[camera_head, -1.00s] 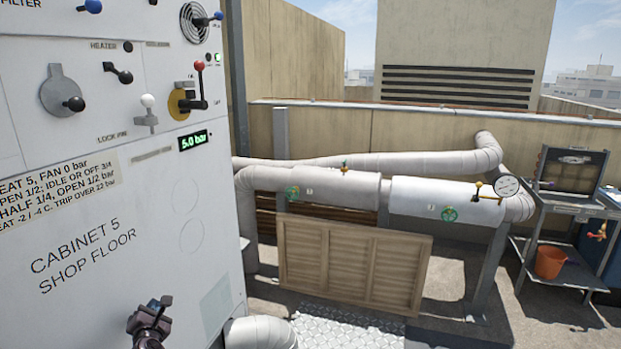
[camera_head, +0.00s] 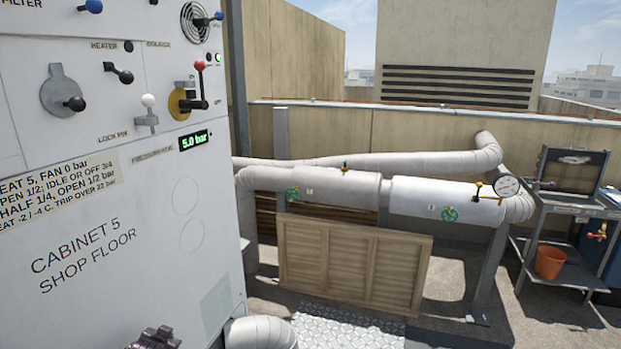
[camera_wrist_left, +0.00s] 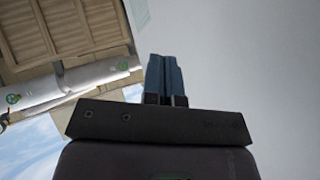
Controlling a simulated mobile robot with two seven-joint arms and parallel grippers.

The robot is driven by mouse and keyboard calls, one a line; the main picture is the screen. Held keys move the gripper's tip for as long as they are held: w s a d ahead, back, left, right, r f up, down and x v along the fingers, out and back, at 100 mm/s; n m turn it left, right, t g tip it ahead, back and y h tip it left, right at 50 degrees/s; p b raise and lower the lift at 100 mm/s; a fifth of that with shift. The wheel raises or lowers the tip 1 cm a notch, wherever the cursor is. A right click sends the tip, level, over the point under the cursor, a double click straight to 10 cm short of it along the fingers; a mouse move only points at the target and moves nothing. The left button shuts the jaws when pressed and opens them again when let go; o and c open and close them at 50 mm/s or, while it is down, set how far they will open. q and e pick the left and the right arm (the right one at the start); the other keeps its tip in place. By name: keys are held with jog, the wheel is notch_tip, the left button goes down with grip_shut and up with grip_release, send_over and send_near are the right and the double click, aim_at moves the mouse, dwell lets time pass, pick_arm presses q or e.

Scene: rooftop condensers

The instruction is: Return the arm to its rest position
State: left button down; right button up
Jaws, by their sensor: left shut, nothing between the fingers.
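My left gripper shows in the left wrist view (camera_wrist_left: 166,80), its two blue-grey fingers together and nothing between them. In the head view only a dark part of my left arm or gripper shows at the bottom edge, low in front of the white cabinet (camera_head: 85,260); the rest is out of frame. The plain grey surface on the right of the left wrist view is close behind the fingers; I cannot tell whether they touch it. My right gripper is in neither view.
The cabinet carries protruding levers, including a red-knobbed one (camera_head: 200,82) and a white-knobbed one (camera_head: 147,112), above my arm. A large pipe (camera_head: 262,333) stands at its foot. Lagged pipes (camera_head: 430,192), a louvred panel (camera_head: 350,265) and a cart (camera_head: 565,207) are to the right.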

pick_arm(q)
jog(key=s+d+f+h, duration=0.1)
jog(key=s+d+f, duration=0.15)
jog(key=s, duration=0.45)
jog(key=s+d+f, duration=0.2)
jog(key=s+d, duration=0.1)
jog(key=s, duration=0.5)
jog(key=s+d+f+h, duration=0.1)
jog(key=s+d+f, duration=0.15)
jog(key=s, duration=0.45)
jog(key=s+d+r+n, duration=0.1)
jog(key=s+r, duration=0.3)
jog(key=s, duration=0.5)
jog(key=s+d+r+n, duration=0.1)
jog(key=s+d+r, duration=0.2)
jog(key=s, duration=0.7)
jog(key=shift+s+d+r+t, duration=0.15)
jog(key=shift+s+r+t, duration=0.15)
jog(key=shift+r, duration=0.15)
